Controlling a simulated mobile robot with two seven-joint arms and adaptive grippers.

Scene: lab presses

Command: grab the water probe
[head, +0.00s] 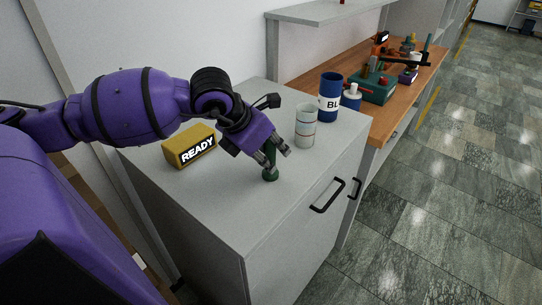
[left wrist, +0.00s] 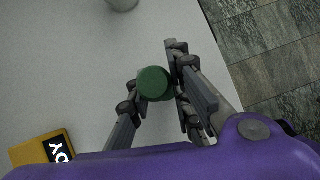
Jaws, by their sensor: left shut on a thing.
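A dark green upright piece, which looks like the water probe (head: 270,174), stands on the grey cabinet top. My left gripper (head: 274,157) comes down over it from above, with its fingers on either side of it. In the left wrist view, the round green top of the probe (left wrist: 153,83) sits between the two fingers of my left gripper (left wrist: 158,90), which is shut on it. The fingers hide part of the probe in the head view. My right gripper is not in view.
A yellow READY block (head: 190,147) lies left of the gripper. A white cup (head: 305,127) stands close on the right, with a blue container (head: 329,96) behind it. The cabinet top (head: 235,205) is clear toward the front edge. A wooden bench (head: 395,112) holds equipment.

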